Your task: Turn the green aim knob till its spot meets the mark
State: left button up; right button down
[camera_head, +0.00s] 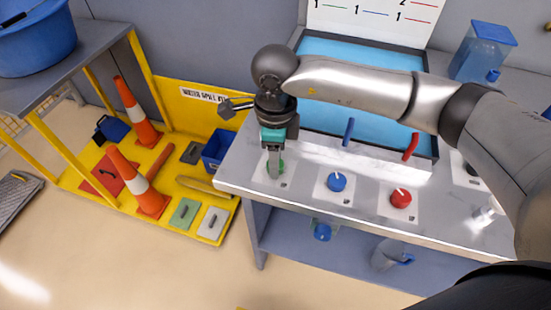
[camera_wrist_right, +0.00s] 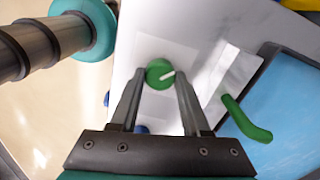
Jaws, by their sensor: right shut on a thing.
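The green aim knob (camera_head: 278,168) sits on a pale plate at the left end of the bench and is mostly hidden by my right gripper in the head view. I cannot make out the mark on the plate. My left gripper is not in view.
A blue knob (camera_head: 337,182) and a red knob (camera_head: 400,198) sit on the bench to the right. Behind are a blue spout (camera_head: 348,131), a red spout (camera_head: 410,147) and a blue basin (camera_head: 345,61). A green spout (camera_wrist_right: 246,120) is near my right fingers.

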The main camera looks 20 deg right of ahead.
dwell(0.3)
jog(key=shift+c, duration=1.9)
grip_release()
jog(key=shift+r, duration=0.1)
notch_tip(320, 180, up, 15)
jog(key=p, duration=0.1)
jog(key=shift+p, duration=0.3)
